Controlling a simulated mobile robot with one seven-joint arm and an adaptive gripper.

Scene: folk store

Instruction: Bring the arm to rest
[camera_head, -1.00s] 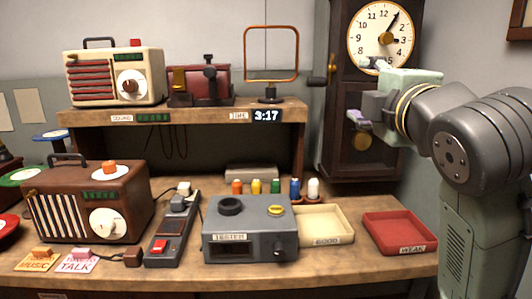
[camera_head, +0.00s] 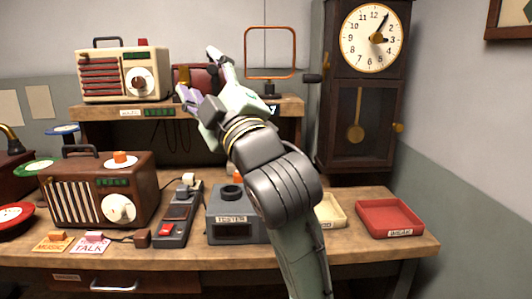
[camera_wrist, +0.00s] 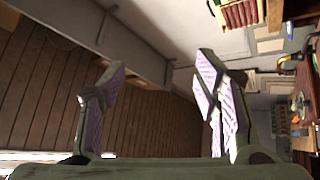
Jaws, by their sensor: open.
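My gripper (camera_head: 198,75) is raised in front of the upper shelf in the head view, with its fingers spread apart and nothing between them. It overlaps the dark red device (camera_head: 205,77) on the shelf in the picture; I cannot tell how far apart they are. In the wrist view my gripper (camera_wrist: 160,85) shows two purple-lined fingers, wide open and empty.
A cream radio (camera_head: 124,75) and a framed loop (camera_head: 247,52) stand on the shelf (camera_head: 105,114). A brown radio (camera_head: 95,190), a switch box (camera_head: 178,218), a cream tray (camera_head: 330,213) and an empty red tray (camera_head: 388,217) are on the desk. A tall clock (camera_head: 365,130) stands behind.

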